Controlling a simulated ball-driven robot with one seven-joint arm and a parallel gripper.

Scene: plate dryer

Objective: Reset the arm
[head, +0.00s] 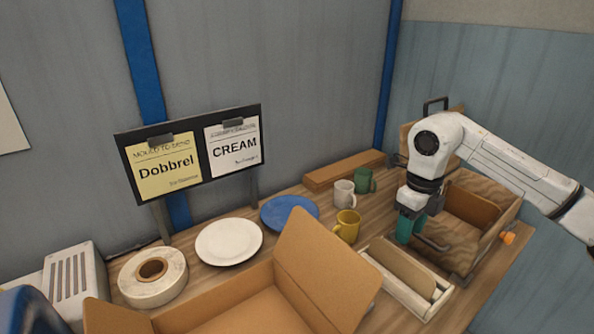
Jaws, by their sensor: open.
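My white arm reaches in from the right edge of the head view. My gripper (408,238) points down, with teal fingers, over the right part of the table, between the yellow mug (346,226) and the wooden crate (487,238). It is open, and I see nothing held in it. A white plate (229,242) and a blue plate (289,213) lie flat on the table, left of the mugs.
An open cardboard box (330,270) fills the front middle. A white mug (344,194) and a green mug (365,181) stand behind the yellow one. A tape roll (153,275) and a grey vented device (75,280) are at left. A sign stand (190,155) reads Dobbrel and CREAM.

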